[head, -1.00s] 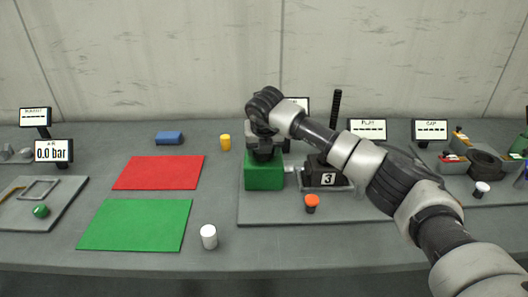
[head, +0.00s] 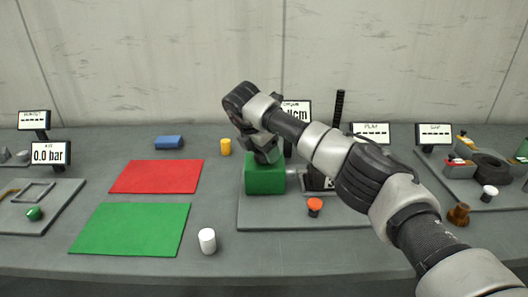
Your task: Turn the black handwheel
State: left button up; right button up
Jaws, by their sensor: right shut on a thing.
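A green block (head: 265,179) stands on a grey plate (head: 285,217) in the middle of the bench. My right gripper (head: 266,156) comes down onto the top of this block and is shut on a dark part there, which I take to be the black handwheel. The gripper hides most of it, so its rim and angle cannot be made out. A black threaded post (head: 339,108) stands upright behind my right arm. A black block (head: 317,182) beside the green one is partly covered by the arm. My left gripper is not in view.
An orange-topped button (head: 315,206) stands on the plate near my forearm. A white cylinder (head: 207,240), green mat (head: 130,228), red mat (head: 157,177) and yellow cylinder (head: 226,147) lie left. A brown piece (head: 459,214) and a black ring (head: 492,168) are at right.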

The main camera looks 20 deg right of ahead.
jog(key=shift+r+m+g, duration=0.1)
jog(key=shift+m+g, duration=0.3)
jog(key=shift+m, duration=0.6)
jog(key=o, duration=0.9)
jog(key=shift+a, duration=0.1)
jog(key=v, duration=1)
jog(key=shift+a+r+b, duration=0.15)
jog(key=shift+r+b, duration=0.15)
jog(key=shift+b, duration=0.05)
